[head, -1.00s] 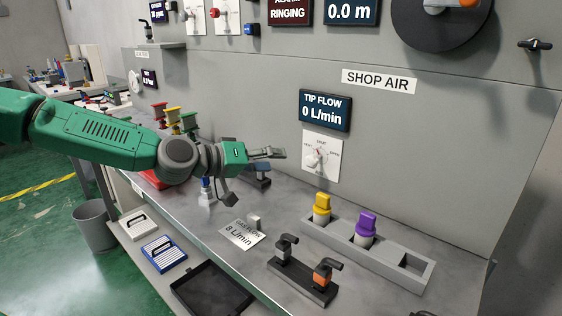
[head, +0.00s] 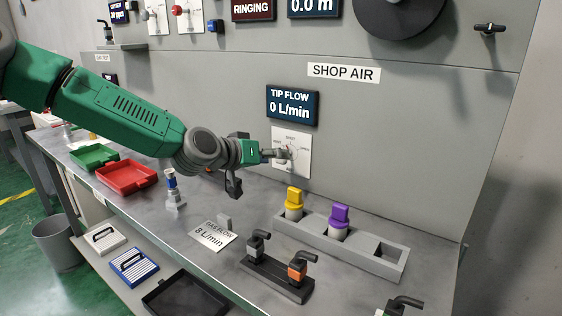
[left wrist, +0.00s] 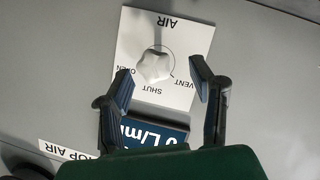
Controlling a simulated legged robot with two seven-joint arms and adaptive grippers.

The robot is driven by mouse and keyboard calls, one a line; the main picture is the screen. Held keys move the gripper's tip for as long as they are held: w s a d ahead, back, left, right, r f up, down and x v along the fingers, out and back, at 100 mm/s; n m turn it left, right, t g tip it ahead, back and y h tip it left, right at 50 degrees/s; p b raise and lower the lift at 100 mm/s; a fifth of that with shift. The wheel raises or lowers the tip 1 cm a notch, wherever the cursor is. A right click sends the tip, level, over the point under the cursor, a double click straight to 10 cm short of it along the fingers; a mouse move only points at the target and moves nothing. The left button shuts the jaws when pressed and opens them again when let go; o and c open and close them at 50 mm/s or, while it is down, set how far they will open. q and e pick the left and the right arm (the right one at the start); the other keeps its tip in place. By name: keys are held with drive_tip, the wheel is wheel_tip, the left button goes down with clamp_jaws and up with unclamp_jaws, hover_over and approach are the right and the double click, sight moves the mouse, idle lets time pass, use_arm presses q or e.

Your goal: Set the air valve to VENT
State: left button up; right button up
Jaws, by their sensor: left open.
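The air valve is a white lobed knob (left wrist: 153,66) on a white plate marked AIR, OPEN, SHUT and VENT (left wrist: 185,45), seen upside down in the left wrist view. In the head view the plate (head: 303,140) is on the grey wall under the TIP FLOW display. My left gripper (left wrist: 161,76) is open, its fingers on either side of the knob in that picture; no contact shows. In the head view my left gripper (head: 280,154) is in front of the plate and partly hides the knob. The knob's pointer setting cannot be read now. My right gripper is not in view.
The TIP FLOW display (head: 292,105) reads 0 L/min. Below on the bench stand a grey holder (head: 370,262) with yellow and purple pieces, a black rack (head: 262,278) with two bent-neck tools, and a GAS FLOW card (head: 213,236). A red tray (head: 127,190) lies to the left.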

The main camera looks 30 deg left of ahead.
use_arm(q)
drive_tip(key=shift+d+x, duration=0.25)
drive_tip(key=shift+x, duration=1.5)
drive_tip(key=shift+s+a, duration=0.1)
drive_tip(key=shift+a, duration=0.1)
drive_tip(key=c, duration=0.6)
clamp_jaws()
drive_tip(key=shift+n+b, duration=0.3)
drive_tip(key=shift+b, duration=0.25)
drive_tip(key=n+h+b, duration=0.1)
drive_tip(key=b, duration=0.1)
drive_tip(key=n+h+b, duration=0.1)
drive_tip(key=b, duration=0.2)
drive_tip(key=shift+f+n, duration=0.3)
drive_tip(key=shift+n, duration=0.1)
drive_tip(key=shift+r+n+b, duration=0.25)
drive_tip(key=shift+n+b, duration=0.05)
drive_tip(key=shift+b, duration=0.2)
